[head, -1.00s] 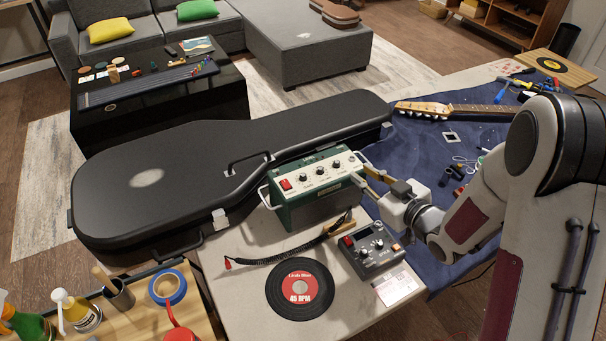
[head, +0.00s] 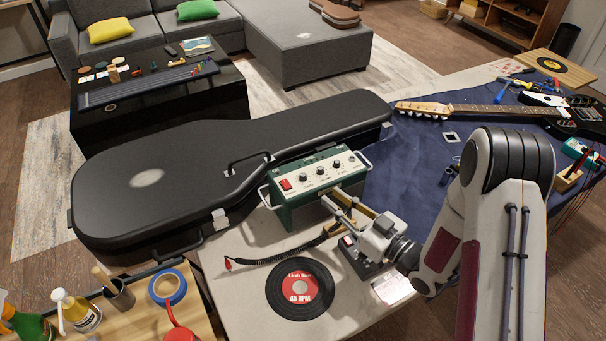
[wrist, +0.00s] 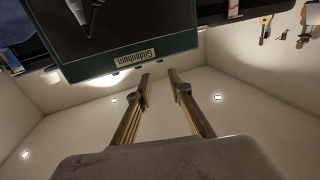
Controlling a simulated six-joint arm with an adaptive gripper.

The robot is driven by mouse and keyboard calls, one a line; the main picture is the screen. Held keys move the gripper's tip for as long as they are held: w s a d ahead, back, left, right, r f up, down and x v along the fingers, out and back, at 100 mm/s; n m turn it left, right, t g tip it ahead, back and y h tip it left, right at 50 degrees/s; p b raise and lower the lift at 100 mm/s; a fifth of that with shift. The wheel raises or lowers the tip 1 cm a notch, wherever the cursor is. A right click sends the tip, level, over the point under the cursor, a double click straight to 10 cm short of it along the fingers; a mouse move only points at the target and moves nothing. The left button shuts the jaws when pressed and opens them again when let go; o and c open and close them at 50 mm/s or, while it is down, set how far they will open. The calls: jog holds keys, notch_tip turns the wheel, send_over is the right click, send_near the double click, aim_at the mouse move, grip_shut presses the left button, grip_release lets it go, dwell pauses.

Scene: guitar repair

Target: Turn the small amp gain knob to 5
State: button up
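The small amp (head: 300,213) is a dark green box with a pale top panel on the table, in front of the guitar case. Its panel carries a red switch (head: 286,184) and several dark knobs (head: 320,171); labels and pointer settings are too small to read. My gripper (head: 333,198) is at the amp's front side, its fingertips close to the front face and lower than the panel. The wrist view shows the two fingers (wrist: 158,76) apart with nothing between them, just short of the amp's front (wrist: 132,57) with its name plate. No knob shows clearly there.
A black guitar case (head: 150,180) lies behind the amp. A small dark pedal box (head: 352,262) sits under my gripper, partly hidden. A guitar (head: 480,109) lies back right on blue cloth.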

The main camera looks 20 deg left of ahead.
aim_at(306, 177)
jog(key=shift+a, duration=0.1)
jog(key=shift+x, duration=5.9)
grip_shut()
